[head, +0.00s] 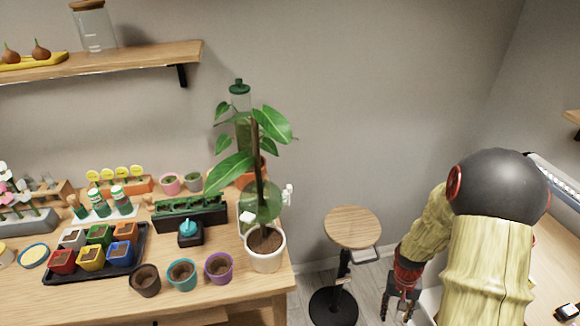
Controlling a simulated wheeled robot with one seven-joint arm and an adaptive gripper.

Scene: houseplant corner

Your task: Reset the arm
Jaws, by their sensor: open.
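My gripper (400,304) hangs low at the right, pointing down beside the round stool. Its dark fingers are apart and I see nothing between them. My arm bends down from a dark rounded joint at the right. The gripper is clear of the plant table (218,297), to the right of it. The lower end of the gripper is small and near the bottom of the picture.
A stool (352,227) stands between the table and my gripper. A tall potted plant (265,247) is at the table's right edge, with several small pots and a black tray (143,236) left of it. A wall shelf (120,60) is above. Another wooden surface (560,262) is at right.

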